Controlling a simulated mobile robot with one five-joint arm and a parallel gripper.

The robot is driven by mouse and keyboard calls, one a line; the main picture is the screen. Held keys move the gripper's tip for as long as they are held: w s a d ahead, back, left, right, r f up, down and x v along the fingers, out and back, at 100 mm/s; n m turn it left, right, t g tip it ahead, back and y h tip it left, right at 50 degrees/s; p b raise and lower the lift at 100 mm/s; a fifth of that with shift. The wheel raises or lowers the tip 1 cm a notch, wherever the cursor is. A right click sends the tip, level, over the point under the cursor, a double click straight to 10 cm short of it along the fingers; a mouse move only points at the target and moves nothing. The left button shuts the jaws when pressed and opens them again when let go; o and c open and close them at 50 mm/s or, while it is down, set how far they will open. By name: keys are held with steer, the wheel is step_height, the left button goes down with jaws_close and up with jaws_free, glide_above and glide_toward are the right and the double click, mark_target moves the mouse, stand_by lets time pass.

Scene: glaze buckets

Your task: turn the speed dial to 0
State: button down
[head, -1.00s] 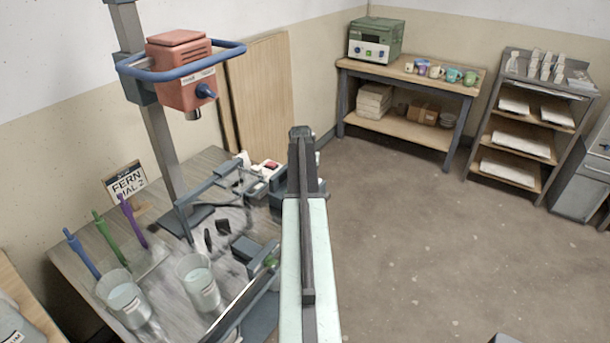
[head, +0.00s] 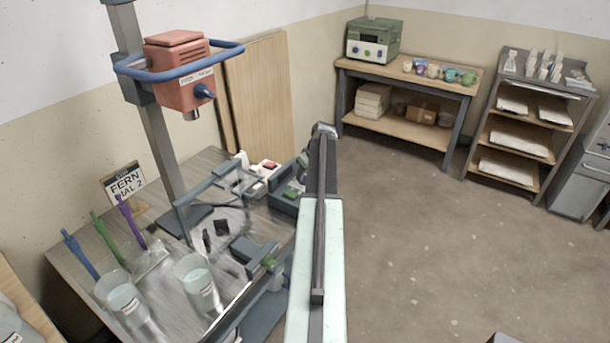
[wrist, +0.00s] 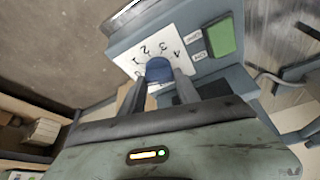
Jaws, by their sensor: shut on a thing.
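The speed dial is a round blue knob (wrist: 158,68) on a white plate (wrist: 148,42) with printed numbers, on a blue-grey control box (wrist: 122,30) in the wrist view. My gripper (wrist: 160,84) has one finger on each side of the knob and is shut on it. The numbers 1, 2, 3 and 4 show around the knob. The gripper hides part of the plate, and I cannot tell which number the knob points at. A green switch (wrist: 221,37) sits beside the plate. In the head view my arm hides the gripper and the dial.
A red mixer head (head: 180,72) with a blue guard hangs on a column over the left bench (head: 75,252). Glass beakers (head: 198,285) and colored stirrers stand at the bench's front left. A cable (wrist: 270,78) runs beside the control box. The floor (head: 440,230) at right is clear.

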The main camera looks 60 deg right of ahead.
steer(key=shift+n+y, duration=0.3)
steer(key=shift+n, duration=0.6)
steer(key=c, duration=0.9)
jaws_free()
steer(key=p+v, duration=0.7)
steer(key=shift+s+r, duration=0.2)
steer(key=shift+r, duration=0.15)
